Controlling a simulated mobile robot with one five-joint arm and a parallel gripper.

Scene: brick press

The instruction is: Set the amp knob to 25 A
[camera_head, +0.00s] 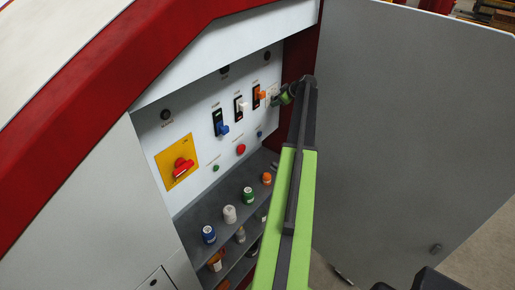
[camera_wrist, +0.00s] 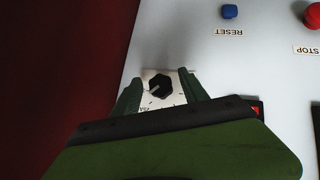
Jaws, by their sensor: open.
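The amp knob (camera_wrist: 160,87) is a small black faceted knob on a pale square dial plate (camera_wrist: 180,99) in the wrist view. A light mark shows on the knob's left part. The dial lettering is too small and partly covered to read. My gripper (camera_wrist: 161,84) is open, with one green finger on each side of the knob; I cannot tell whether either finger touches it. In the head view, my gripper (camera_head: 284,95) is at the panel's far right end, beside the orange switch, and I cannot make out the knob there.
A blue reset button (camera_wrist: 229,12) and a red stop button (camera_wrist: 312,14) are on the white panel (camera_head: 200,135). Blue (camera_head: 222,128), white (camera_head: 242,106) and orange (camera_head: 261,95) switches and a red rotary switch (camera_head: 182,167) line it. Jars stand on the shelf (camera_head: 220,224) below.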

